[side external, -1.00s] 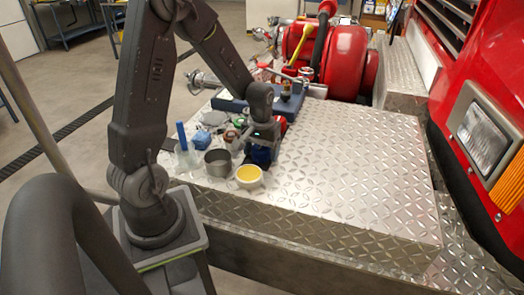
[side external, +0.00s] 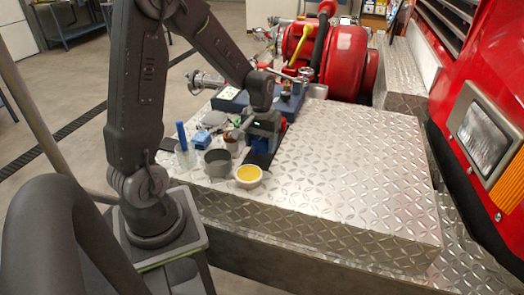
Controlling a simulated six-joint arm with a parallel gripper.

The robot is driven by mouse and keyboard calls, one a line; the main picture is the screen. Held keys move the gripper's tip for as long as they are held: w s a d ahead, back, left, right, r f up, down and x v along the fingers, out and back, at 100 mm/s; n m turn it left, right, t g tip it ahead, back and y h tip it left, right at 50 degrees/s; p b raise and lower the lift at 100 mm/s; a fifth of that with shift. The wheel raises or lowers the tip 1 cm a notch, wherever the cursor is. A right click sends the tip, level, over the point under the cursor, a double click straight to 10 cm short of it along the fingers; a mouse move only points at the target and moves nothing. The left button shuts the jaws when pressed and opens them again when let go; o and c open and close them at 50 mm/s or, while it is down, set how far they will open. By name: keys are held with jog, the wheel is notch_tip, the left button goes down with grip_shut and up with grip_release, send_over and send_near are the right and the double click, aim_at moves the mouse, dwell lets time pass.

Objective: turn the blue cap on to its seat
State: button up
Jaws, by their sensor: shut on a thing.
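My gripper (side external: 262,140) points down over the left part of the diamond-plate deck. It is shut on the blue cap (side external: 259,147), which shows only as a small blue patch between and below the fingers. A dark flat pad (side external: 258,161) lies on the deck just below and in front of the cap. The cap appears raised above the pad, but the gap is too small to judge.
A red pump (side external: 340,60) stands behind. The deck (side external: 350,170) is clear at right.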

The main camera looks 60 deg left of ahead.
jog(key=shift+r, duration=3.05)
jog(key=shift+w, duration=0.1)
jog(key=w+d+f+m, duration=0.1)
jog(key=w+d, duration=0.1)
jog(key=w+d+f+m, duration=0.1)
jog(key=w+m, duration=0.1)
jog(key=w+d+f+m, duration=0.1)
jog(key=w+d, duration=0.1)
jog(key=shift+d+f, duration=0.1)
jog(key=shift+d, duration=0.2)
jog(key=w+d+f+m, duration=0.1)
jog(key=d, duration=0.1)
jog(key=w+d+f+m, duration=0.1)
jog(key=w+d, duration=0.1)
jog(key=w+d+f+m, duration=0.1)
jog(key=d+m, duration=0.1)
jog(key=shift+w+d+f, duration=0.15)
jog(key=shift+d, duration=0.1)
